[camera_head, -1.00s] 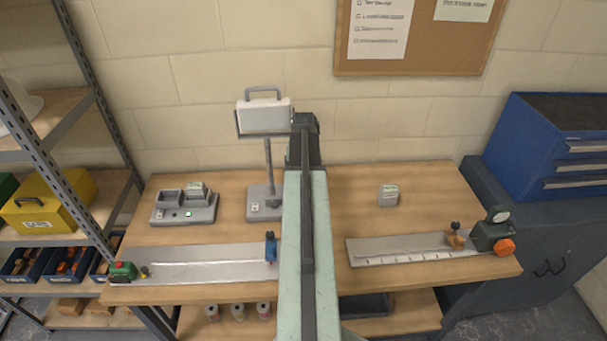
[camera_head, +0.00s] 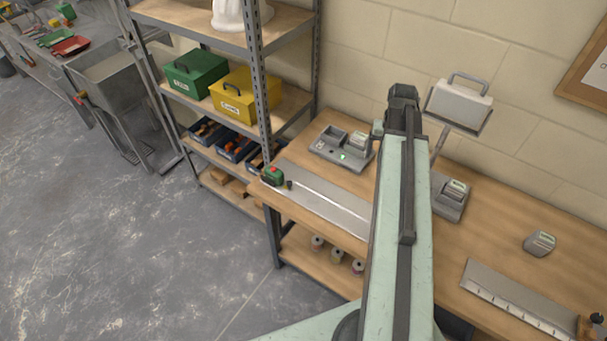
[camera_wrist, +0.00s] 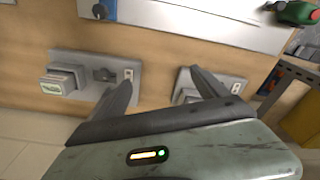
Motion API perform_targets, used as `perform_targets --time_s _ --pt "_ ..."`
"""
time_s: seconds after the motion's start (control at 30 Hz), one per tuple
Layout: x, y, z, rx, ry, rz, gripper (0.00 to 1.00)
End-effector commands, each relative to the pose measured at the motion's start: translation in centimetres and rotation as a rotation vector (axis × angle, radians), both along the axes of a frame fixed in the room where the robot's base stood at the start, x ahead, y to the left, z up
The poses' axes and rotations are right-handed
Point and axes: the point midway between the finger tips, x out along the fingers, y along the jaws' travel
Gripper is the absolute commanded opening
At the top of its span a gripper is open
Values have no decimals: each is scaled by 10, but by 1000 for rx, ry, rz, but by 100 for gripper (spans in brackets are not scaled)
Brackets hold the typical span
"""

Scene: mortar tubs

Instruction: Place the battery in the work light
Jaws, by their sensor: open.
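The work light (camera_head: 459,104) has a pale lamp head on a post and a grey base (camera_head: 446,208). A battery (camera_head: 457,188) with a pale label stands on that base; I cannot tell how deeply it sits. The base (camera_wrist: 86,92) and its battery (camera_wrist: 62,80) also show at the left of the wrist view. A charger (camera_head: 328,156) with a green lamp holds another battery (camera_head: 357,141). A third battery (camera_head: 540,243) lies loose on the bench. My gripper (camera_wrist: 165,80) is open and empty above the bench, between base and charger. Its right finger partly hides the charger.
A long metal rail (camera_head: 325,197) with a red-green end block (camera_head: 272,175) lies along the bench's front. Another plate (camera_head: 515,295) lies at the right. A shelf with green (camera_head: 195,72) and yellow (camera_head: 246,94) boxes stands left. Bare wood (camera_head: 500,222) is clear around the loose battery.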

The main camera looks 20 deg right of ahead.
Motion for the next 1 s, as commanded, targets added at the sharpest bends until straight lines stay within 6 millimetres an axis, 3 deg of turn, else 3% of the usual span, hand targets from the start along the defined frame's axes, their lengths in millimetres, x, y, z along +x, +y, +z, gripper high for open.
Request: perform_targets --time_s 0.03,0.1,0.2,0.33,0.4,0.5,0.77,0.87,1.0 --pt "13 58 0 6 11 90 83" --pt "26 131 -1 13 28 204 83" --pt "29 222 -1 18 51 352 83" --pt "19 301 -1 21 74 486 83" --pt "15 323 -1 21 81 524 83" --pt "12 337 -1 21 87 547 83" --pt "12 337 -2 22 86 547 83" --pt "13 337 -15 22 86 547 83" --pt "13 336 -60 22 85 546 83"
